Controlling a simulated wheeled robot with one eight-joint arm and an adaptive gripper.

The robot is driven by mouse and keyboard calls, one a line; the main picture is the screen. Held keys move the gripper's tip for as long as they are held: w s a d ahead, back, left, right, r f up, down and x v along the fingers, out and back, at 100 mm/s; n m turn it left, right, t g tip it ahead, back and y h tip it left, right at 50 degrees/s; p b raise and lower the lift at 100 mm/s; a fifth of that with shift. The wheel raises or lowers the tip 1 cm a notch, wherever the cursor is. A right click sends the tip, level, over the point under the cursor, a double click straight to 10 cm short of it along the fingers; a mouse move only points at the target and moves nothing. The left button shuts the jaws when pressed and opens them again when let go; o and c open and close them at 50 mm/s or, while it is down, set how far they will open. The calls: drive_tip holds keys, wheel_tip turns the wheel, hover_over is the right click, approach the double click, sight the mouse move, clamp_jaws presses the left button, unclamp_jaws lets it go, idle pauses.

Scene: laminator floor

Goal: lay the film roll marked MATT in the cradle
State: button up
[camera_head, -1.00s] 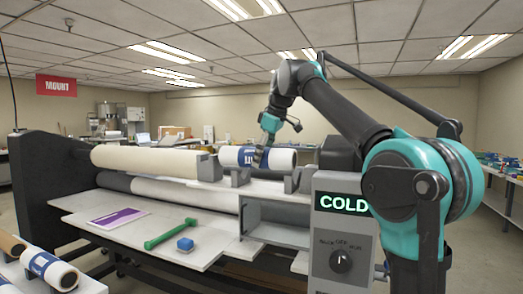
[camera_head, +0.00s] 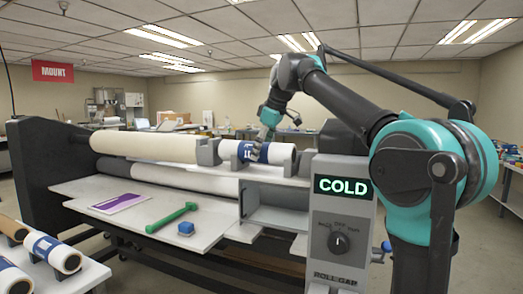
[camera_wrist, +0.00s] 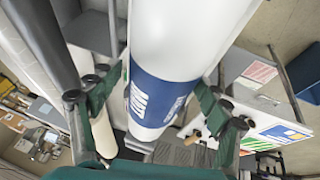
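A white film roll with a blue label band (camera_head: 285,153) lies level at the cradle (camera_head: 305,165) on the laminator, low between its grey end supports. Whether it rests fully on them is hard to tell. My gripper (camera_head: 256,151) comes down from above around the blue band. The lettering on the band looks like MATT but is tilted and small.
More rolls (camera_head: 55,251) lie on a rack at the lower left. A control box reading COLD (camera_head: 343,187) stands right of the cradle.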

idle(0.3)
drive_tip(key=v, duration=1.1)
drive_tip(key=shift+r, duration=0.1)
drive_tip(key=shift+s+d+r, duration=0.15)
drive_tip(key=shift+r, duration=0.25)
